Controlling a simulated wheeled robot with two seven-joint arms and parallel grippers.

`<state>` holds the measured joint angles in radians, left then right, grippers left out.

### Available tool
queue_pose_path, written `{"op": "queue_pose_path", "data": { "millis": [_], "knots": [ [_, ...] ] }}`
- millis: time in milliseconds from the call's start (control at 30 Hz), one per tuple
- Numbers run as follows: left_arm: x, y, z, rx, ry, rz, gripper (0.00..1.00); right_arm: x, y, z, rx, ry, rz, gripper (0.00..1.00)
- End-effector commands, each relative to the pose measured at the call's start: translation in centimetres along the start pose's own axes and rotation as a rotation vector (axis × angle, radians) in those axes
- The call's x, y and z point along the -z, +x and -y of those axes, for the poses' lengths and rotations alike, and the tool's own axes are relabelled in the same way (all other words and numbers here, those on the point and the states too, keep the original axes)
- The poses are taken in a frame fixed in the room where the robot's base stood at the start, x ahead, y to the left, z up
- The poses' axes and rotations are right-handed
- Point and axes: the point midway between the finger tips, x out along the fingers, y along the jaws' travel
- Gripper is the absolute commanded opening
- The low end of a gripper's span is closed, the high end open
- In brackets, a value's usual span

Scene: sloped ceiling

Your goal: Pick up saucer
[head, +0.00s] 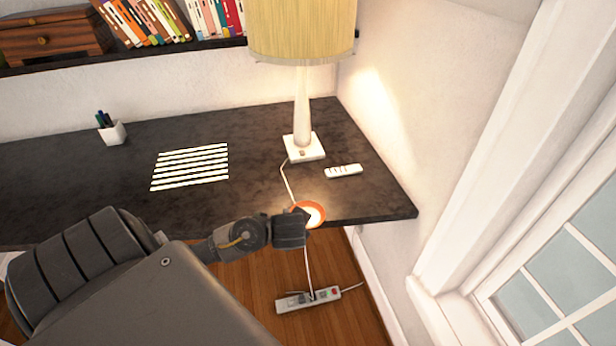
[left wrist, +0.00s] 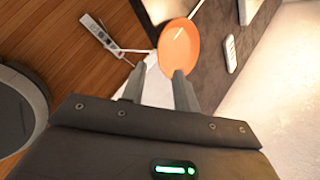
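The saucer (head: 314,212) is orange with a pale, bright centre in the head view. It is at the front edge of the dark desk (head: 260,199), below the lamp. My left gripper (head: 299,216) reaches in from the left and overlaps the saucer's left side in that view. In the left wrist view, the saucer (left wrist: 180,46) lies just past the fingertips, mostly towards the right finger. The left gripper (left wrist: 159,70) is open, with its two fingers apart and nothing clearly between them. Whether a fingertip touches the saucer I cannot tell. My right gripper is not in view.
A lamp (head: 302,120) with a yellow shade stands behind the saucer, its cord running past it over the desk edge. A white remote (head: 343,171), striped paper (head: 190,166) and pen cup (head: 112,132) lie farther back. A power strip (head: 307,298) is on the floor.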

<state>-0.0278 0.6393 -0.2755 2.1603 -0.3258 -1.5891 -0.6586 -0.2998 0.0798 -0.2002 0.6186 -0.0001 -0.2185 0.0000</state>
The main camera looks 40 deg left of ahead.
Motion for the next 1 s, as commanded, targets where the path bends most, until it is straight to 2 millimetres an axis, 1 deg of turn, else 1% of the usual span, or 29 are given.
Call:
{"op": "queue_pose_path", "data": {
  "millis": [33,100,200,400,467,700,800,1000],
  "knots": [
    [0.0,1.1,-0.1,-0.001,-0.001,0.003,0.3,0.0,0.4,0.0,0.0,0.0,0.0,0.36],
    [0.1,2.1,-0.1,0.0,0.001,0.002,0.3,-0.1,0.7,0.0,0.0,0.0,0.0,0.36],
    [0.1,3.1,0.0,0.001,0.0,0.0,0.3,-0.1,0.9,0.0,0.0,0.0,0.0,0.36],
    [0.1,3.5,0.1,0.001,-0.002,-0.002,0.3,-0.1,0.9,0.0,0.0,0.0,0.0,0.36],
    [0.1,3.9,0.0,0.0,-0.001,-0.001,0.3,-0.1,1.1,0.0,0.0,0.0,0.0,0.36],
    [0.3,7.4,-0.1,0.0,-0.001,0.001,0.3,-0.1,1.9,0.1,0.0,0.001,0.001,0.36],
    [0.3,8.3,-0.1,0.0,-0.001,0.0,0.3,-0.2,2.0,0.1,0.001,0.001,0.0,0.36],
    [0.3,8.6,0.0,0.001,-0.002,-0.002,0.3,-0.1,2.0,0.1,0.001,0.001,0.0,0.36]
  ]
}}
